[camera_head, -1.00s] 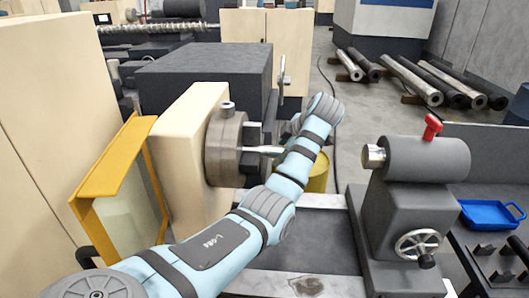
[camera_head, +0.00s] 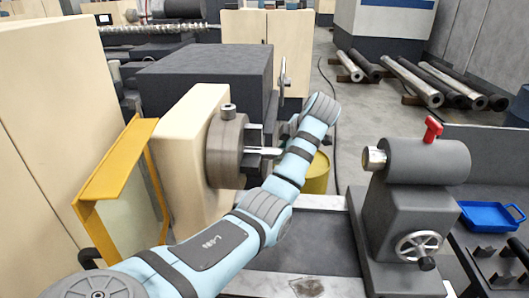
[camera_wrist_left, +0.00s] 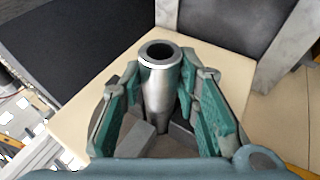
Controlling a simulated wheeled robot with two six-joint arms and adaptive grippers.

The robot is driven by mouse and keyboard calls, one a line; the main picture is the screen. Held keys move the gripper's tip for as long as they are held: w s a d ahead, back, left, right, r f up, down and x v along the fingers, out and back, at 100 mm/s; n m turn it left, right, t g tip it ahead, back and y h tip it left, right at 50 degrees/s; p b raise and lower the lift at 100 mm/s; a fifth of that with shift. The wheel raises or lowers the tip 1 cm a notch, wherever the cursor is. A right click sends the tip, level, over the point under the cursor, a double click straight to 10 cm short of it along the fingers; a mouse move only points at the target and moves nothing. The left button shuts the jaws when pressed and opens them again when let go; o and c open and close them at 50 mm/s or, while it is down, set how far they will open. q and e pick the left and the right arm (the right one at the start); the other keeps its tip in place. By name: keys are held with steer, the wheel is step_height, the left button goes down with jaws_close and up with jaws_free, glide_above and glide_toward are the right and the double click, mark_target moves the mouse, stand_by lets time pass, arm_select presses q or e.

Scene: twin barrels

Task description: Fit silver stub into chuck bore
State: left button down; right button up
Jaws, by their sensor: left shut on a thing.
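The silver stub (camera_head: 265,151) lies roughly level between the dark jaws of the chuck (camera_head: 225,148) in the head view. In the left wrist view the stub (camera_wrist_left: 157,88) shows as a bright tube with a dark round opening towards the camera. Its far end is among grey chuck jaws (camera_wrist_left: 138,138), so how deep it sits is hidden. My left gripper (camera_head: 285,138) is mostly hidden by my own wrist in the head view. In the wrist view its teal fingers (camera_wrist_left: 158,105) flank the stub, shut on it. My right gripper is not in view.
The tailstock (camera_head: 415,190) with its handwheel (camera_head: 417,243) stands right of my arm. A yellow guard frame (camera_head: 115,165) is left of the chuck. A yellow barrel (camera_head: 316,174) is behind my wrist. A blue tray (camera_head: 490,215) lies at the far right.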

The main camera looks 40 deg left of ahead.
mark_target(265, 153)
arm_select(q)
steer(key=shift+s+a+f, duration=0.2)
steer(key=shift+s+a, duration=0.6)
stand_by(0.9)
steer(key=c, duration=1.5)
jaws_free()
steer(key=o, duration=0.3)
steer(key=shift+a, duration=0.1)
steer(key=shift+o, duration=0.4)
steer(key=shift+a, duration=0.2)
steer(key=shift+d, duration=0.15)
